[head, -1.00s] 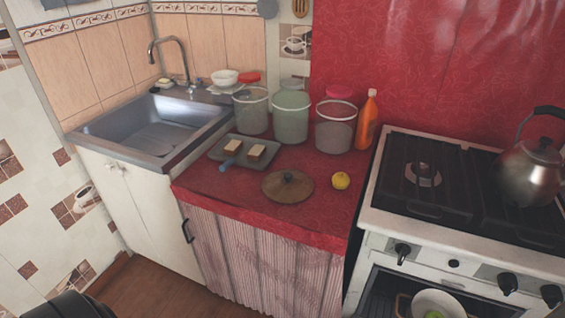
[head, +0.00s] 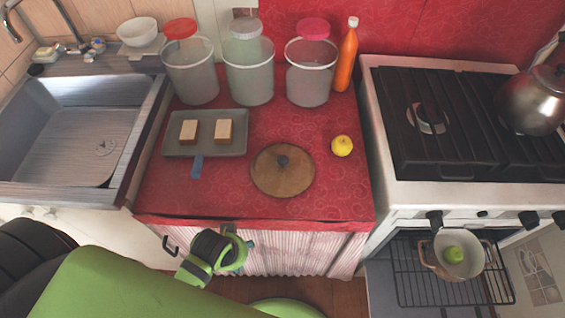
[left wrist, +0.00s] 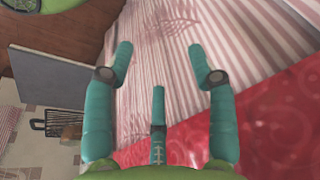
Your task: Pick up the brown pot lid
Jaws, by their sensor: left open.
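The brown pot lid (head: 283,174), round with a dark knob, lies flat on the red counter near its front edge in the head view. My left gripper (head: 246,246) is in front of the counter, below its edge, nearer to me than the lid and apart from it. In the left wrist view its teal fingers (left wrist: 163,62) are spread with nothing between them, in front of the striped curtain. The lid does not show in that view. My right gripper is not in view.
A grey tray (head: 206,147) with two light blocks lies left of the lid, a lemon (head: 342,146) to its right. Clear buckets (head: 249,80) and an orange bottle (head: 347,58) stand behind. The sink (head: 75,125) is left, the stove (head: 450,120) right, its oven open.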

